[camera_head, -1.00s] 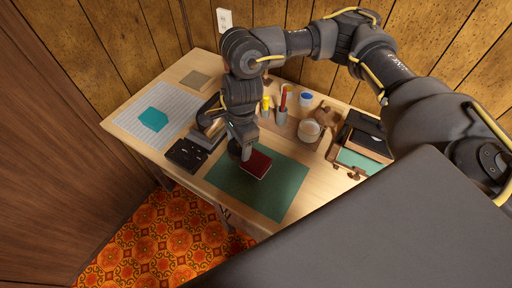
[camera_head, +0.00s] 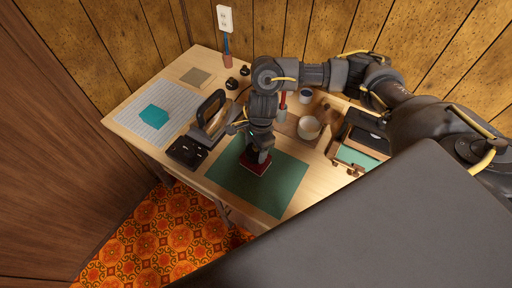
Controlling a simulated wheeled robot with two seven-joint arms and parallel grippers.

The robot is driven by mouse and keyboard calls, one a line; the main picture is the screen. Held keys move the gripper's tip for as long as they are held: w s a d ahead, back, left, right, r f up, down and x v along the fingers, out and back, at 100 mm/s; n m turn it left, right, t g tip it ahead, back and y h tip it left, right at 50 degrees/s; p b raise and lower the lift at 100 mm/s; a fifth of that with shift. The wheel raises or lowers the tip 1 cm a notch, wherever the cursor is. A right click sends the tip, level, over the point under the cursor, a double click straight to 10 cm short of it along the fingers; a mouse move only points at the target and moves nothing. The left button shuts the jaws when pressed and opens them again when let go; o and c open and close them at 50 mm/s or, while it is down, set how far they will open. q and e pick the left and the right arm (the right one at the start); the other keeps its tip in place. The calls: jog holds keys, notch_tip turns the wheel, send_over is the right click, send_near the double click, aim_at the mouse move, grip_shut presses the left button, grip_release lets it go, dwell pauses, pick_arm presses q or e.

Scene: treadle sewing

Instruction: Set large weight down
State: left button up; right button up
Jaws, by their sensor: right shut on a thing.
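My right gripper (camera_head: 260,156) points down over the green mat (camera_head: 287,185), right at a dark red block (camera_head: 255,168). It is shut on a dark thing, taken to be the large weight, which is mostly hidden by the fingers and wrist. The red block lies on the upper part of the mat, and its top is partly covered by the gripper. I cannot tell whether the held weight touches the block. My left gripper is not in view.
Left of the mat are a black tray (camera_head: 187,153) and an upright dark tool (camera_head: 211,110). A teal piece (camera_head: 153,117) lies on striped paper. Behind stand two small black knobbed things (camera_head: 231,83), a cup (camera_head: 306,96) and a jar (camera_head: 309,128). Boxes (camera_head: 363,140) fill the right.

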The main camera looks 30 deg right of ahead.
jog(key=shift+a, duration=0.1)
jog(key=shift+c, duration=0.2)
jog(key=shift+f, duration=0.15)
jog(key=o, duration=1.8)
notch_tip(320, 180, up, 12)
jog(key=d, duration=0.1)
jog(key=shift+d, duration=0.25)
